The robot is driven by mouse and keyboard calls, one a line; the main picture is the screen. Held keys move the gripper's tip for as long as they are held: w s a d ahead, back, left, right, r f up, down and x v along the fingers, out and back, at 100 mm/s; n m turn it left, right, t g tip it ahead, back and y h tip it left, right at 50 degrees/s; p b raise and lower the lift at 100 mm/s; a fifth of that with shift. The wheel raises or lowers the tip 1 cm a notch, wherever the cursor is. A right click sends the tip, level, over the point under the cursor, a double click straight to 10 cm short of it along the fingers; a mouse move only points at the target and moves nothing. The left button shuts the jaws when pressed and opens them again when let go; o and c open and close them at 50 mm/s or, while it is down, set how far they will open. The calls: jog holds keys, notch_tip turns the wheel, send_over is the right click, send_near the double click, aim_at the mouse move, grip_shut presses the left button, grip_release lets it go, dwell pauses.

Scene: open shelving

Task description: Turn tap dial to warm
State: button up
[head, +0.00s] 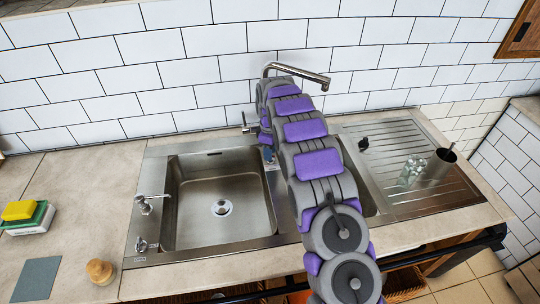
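The tap (300,72) is a metal faucet behind the sink, with its spout reaching to the right above my arm. A small metal lever or dial (246,123) shows low on the left, beside the end of my arm. My purple and grey arm stretches from the bottom right up to the tap and covers most of its base. The far end of the arm is close to the dial. My gripper (264,138) is mostly hidden by my own arm links. I cannot tell whether it touches the dial, or whether its fingers are open or shut.
The empty left sink basin (220,190) lies beside my arm. On the right drainer (400,140) stand a metal cup (439,164) and a clear glass (411,171). A yellow sponge (19,210) and a wooden brush (99,271) lie on the left counter. White tiled wall (130,50) is behind.

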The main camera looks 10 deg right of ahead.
jog(key=shift+d+f, duration=0.1)
jog(key=shift+f, duration=0.55)
jog(key=shift+c, duration=0.4)
grip_shut()
